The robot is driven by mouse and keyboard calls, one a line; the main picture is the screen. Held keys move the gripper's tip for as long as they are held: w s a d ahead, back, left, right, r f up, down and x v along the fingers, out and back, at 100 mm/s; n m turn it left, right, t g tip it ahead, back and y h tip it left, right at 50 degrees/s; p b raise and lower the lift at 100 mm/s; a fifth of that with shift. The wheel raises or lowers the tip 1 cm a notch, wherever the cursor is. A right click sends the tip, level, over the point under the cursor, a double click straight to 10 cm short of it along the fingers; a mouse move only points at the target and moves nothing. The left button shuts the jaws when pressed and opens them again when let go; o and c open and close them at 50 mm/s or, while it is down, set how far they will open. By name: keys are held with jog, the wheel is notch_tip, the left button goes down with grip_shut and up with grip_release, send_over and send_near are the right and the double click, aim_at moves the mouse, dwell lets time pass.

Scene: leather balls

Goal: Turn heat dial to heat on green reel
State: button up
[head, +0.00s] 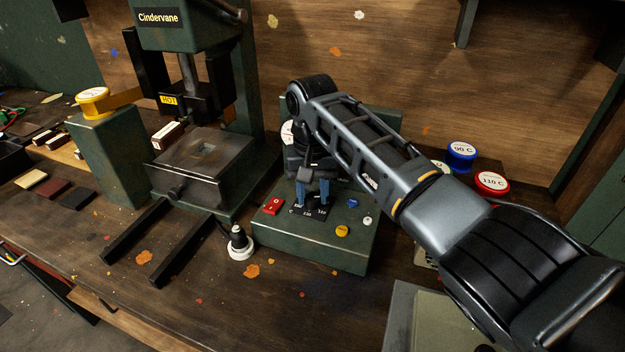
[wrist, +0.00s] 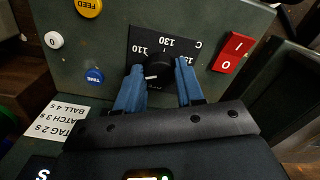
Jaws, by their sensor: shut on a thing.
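The black heat dial (wrist: 160,66) sits on a black scale plate (wrist: 170,42) on the green control box (head: 310,252). My gripper (wrist: 158,84) has its blue fingers on either side of the dial and is shut on it. The scale shows 110, 130 and a partly covered mark at right. A white mark on the dial points left and down in the wrist view. In the head view my gripper (head: 312,194) points down at the box and mostly hides the dial. No clearly green reel shows; a reel (head: 440,168) beside my arm is mostly hidden, its colour unclear.
A blue 90 C reel (head: 461,157) and a red 110 C reel (head: 491,184) stand at right. A yellow reel (head: 93,103) is on the post by the press (head: 190,165). A red switch (wrist: 232,52) and several buttons surround the dial.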

aim_at(313, 197)
jog(key=m+p, duration=0.1)
jog(key=m, duration=0.3)
jog(key=shift+m, duration=0.4)
jog(key=m, duration=0.5)
jog(key=shift+m, duration=0.3)
jog(key=o, duration=1)
jog(key=shift+o, duration=0.2)
jog(key=shift+r+b, duration=0.4)
jog(key=shift+r, duration=3.55)
